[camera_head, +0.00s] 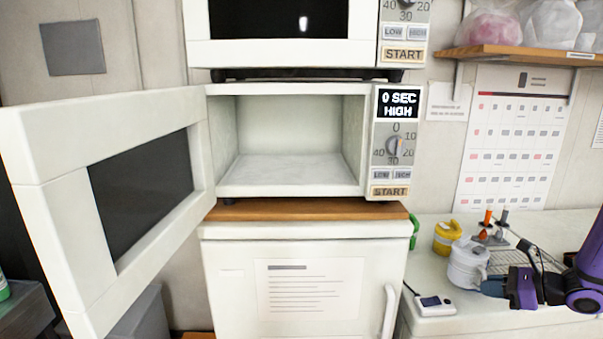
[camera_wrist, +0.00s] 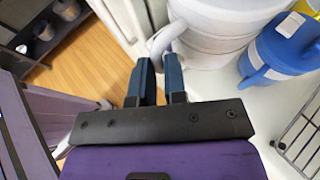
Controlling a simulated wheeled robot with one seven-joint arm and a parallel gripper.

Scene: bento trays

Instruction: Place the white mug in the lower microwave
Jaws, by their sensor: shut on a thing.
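The white mug (camera_head: 467,264) is at the right of the head view, over the counter beside the cabinet. My gripper (camera_head: 488,284) is shut on the mug's handle. In the wrist view the two fingers of my gripper (camera_wrist: 160,72) meet the handle, and the white mug (camera_wrist: 212,38) fills the top middle. I cannot tell whether the mug touches the counter. The lower microwave (camera_head: 290,190) stands on the cabinet, left of the mug and higher. Its door (camera_head: 60,190) is swung open to the left, and its cavity looks empty.
A yellow mug (camera_head: 446,236) stands behind the white mug. A blue mug (camera_wrist: 283,47) is close beside it in the wrist view. A wire rack (camera_wrist: 300,135) lies nearby. The upper microwave (camera_head: 290,50) is shut. A wooden shelf (camera_head: 515,53) juts out above the counter.

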